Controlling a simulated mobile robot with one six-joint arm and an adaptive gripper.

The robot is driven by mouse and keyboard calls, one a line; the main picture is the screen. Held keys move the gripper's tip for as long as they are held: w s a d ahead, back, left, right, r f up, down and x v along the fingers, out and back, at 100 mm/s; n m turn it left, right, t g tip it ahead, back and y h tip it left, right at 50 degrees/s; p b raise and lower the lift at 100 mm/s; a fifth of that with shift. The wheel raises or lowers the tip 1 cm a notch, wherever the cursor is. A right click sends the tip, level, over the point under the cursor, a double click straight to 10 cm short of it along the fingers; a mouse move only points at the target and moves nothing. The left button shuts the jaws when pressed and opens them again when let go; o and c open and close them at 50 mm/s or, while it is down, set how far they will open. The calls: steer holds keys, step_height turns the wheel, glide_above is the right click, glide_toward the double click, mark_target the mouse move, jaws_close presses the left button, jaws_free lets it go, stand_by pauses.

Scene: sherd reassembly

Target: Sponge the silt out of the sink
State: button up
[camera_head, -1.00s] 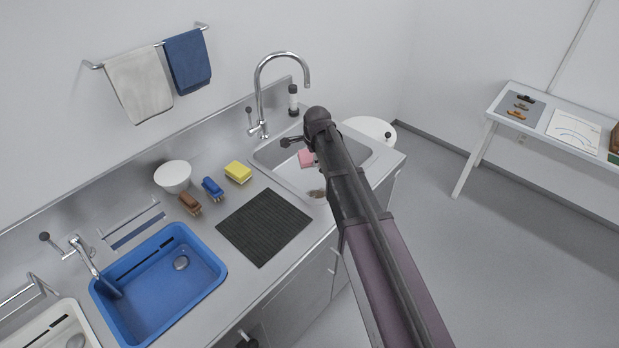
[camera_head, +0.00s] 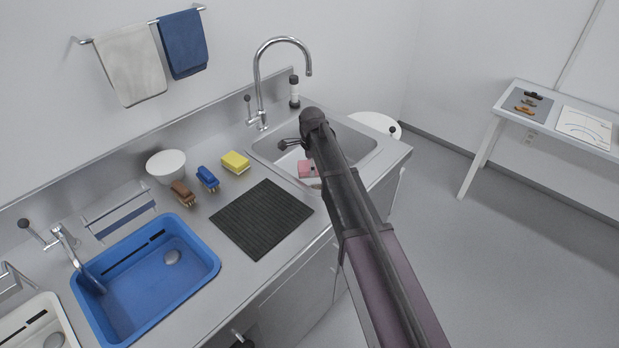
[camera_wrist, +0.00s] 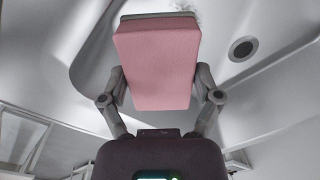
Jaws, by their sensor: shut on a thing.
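My gripper (camera_wrist: 161,92) is shut on a pink sponge (camera_wrist: 158,60), with one finger on each side of it. The sponge has a grey layer along its far edge. In the head view the sponge (camera_head: 305,169) is down inside the steel sink (camera_head: 268,151), left of my arm, which hides part of the basin. Whether the sponge touches the sink floor cannot be told. The round drain (camera_wrist: 243,49) shows right of the sponge in the wrist view.
A tall chrome tap (camera_head: 262,85) arches over the sink's back. A yellow sponge (camera_head: 235,162), a blue brush (camera_head: 207,178), a brown brush (camera_head: 182,193) and a black ribbed mat (camera_head: 262,218) lie left of the sink. A blue basin (camera_head: 150,285) is farther left.

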steer(key=shift+a+f+g+b, duration=0.1)
steer(key=shift+f+g+b, duration=0.3)
steer(key=shift+f, duration=0.4)
steer(key=shift+f, duration=0.1)
steer(key=shift+f+b, duration=2.4)
steer(key=shift+b, duration=0.15)
steer(key=shift+r, duration=0.1)
step_height(320, 180, up, 9)
steer(key=p, duration=0.9)
steer(key=shift+r+p, duration=0.5)
steer(key=shift+p, duration=0.1)
steer(key=shift+f, duration=0.15)
steer(key=shift+s, duration=0.7)
